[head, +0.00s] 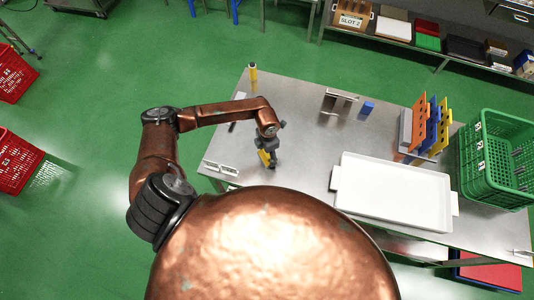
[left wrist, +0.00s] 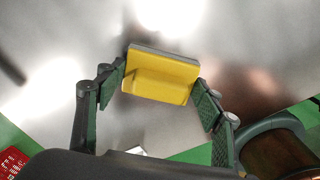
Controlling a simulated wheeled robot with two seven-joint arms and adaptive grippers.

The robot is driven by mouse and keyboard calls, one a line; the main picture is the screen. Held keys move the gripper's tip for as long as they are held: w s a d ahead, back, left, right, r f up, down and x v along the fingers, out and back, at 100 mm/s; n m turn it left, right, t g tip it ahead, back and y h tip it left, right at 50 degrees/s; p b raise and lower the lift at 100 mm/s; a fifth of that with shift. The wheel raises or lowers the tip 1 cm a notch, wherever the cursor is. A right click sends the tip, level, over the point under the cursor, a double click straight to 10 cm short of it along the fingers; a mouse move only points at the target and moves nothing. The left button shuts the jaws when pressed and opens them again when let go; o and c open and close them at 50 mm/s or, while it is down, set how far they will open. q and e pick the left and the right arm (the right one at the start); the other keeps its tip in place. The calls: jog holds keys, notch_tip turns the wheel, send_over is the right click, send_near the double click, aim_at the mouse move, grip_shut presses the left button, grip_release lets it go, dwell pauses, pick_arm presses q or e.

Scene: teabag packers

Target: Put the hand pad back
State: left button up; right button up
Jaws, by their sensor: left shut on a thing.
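The hand pad is a yellow block with a grey layer along one side. In the left wrist view the hand pad (left wrist: 160,77) sits between the two fingers of my left gripper (left wrist: 160,90), which is shut on it. I cannot tell whether the pad touches the table. My right gripper is not in view.
A yellow cylinder (head: 253,72) stands at the table's far left corner. A metal holder (head: 338,102) and a blue block (head: 367,108) are at the back. A white tray (head: 394,218), coloured upright panels (head: 433,125) and a green crate (head: 497,155) occupy the right. White-framed parts (head: 220,168) lie at the left edge.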

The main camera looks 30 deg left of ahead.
pick_arm(q)
jog(key=o, duration=1.2)
jog(key=shift+r, duration=0.1)
notch_tip(320, 180, up, 12)
jog(key=shift+r+b, duration=0.1)
jog(key=shift+b, duration=0.55)
